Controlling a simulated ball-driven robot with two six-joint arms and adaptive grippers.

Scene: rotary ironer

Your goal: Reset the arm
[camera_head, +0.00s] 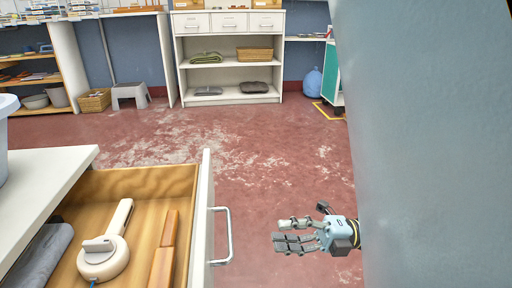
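My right gripper (296,235) hangs over the red floor at the lower right, just right of the open drawer's front (200,220). Its grey fingers are stretched out to the left, apart from the metal drawer handle (222,236). It looks open, and nothing shows between the fingers. Most of the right arm is hidden behind the large blue-grey surface at the right. My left gripper is not in view.
The open wooden drawer holds a white round-headed tool (104,258), a brown wooden piece (164,252) and a grey cloth (40,255). A white counter (40,180) is at left. Floor beyond is clear up to the white shelf unit (228,98) and grey stool (130,95).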

